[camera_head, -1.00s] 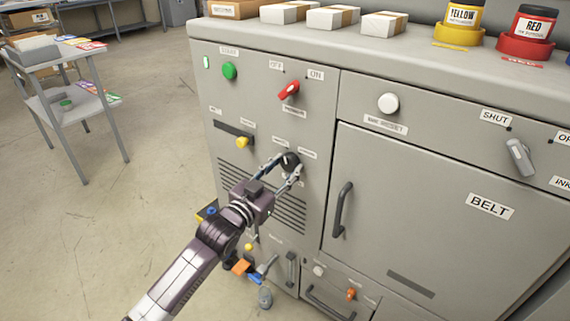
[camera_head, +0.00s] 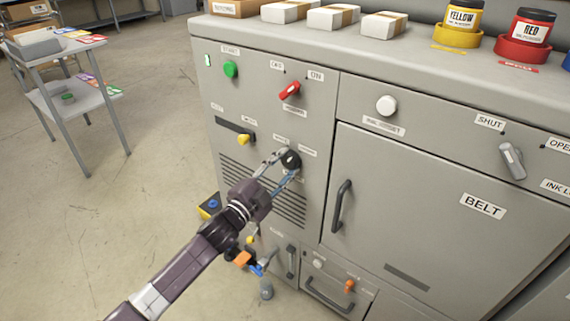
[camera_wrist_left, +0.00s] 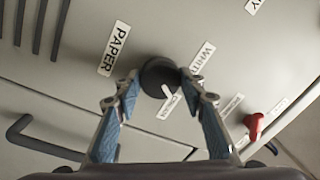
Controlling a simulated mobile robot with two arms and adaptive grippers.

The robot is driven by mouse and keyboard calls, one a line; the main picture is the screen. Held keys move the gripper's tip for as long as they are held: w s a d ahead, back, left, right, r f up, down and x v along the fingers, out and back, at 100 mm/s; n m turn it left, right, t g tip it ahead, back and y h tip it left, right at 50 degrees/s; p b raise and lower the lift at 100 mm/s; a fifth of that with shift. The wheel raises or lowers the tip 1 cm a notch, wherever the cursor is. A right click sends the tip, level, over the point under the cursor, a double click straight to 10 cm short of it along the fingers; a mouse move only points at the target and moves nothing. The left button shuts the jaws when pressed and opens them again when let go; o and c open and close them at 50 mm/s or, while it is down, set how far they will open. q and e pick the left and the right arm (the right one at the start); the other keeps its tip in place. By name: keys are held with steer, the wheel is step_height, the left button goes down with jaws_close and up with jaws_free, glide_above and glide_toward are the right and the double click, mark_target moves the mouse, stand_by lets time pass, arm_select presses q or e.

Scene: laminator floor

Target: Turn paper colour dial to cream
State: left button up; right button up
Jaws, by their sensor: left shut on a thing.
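The paper colour dial (camera_head: 291,161) is a round black knob on the grey machine front, beside small white labels. In the left wrist view the dial (camera_wrist_left: 158,78) sits between my fingertips. A label PAPER (camera_wrist_left: 114,48) is left of it, a label WHITE (camera_wrist_left: 203,57) right of it, and a small label (camera_wrist_left: 170,101), partly hidden and hard to read, just below it. My left gripper (camera_head: 281,163) is shut on the dial, one finger on each side. My right gripper is not in view.
Nearby on the panel are a yellow knob (camera_head: 244,139), a red switch (camera_head: 289,90), a green button (camera_head: 231,69) and a black door handle (camera_head: 341,206).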

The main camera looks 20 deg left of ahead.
arm_select(q)
steer(key=shift+m, duration=0.6)
steer(key=o, duration=1.2)
steer(key=shift+c, duration=0.2)
steer(key=v, duration=1.2)
steer(key=shift+f, duration=0.1)
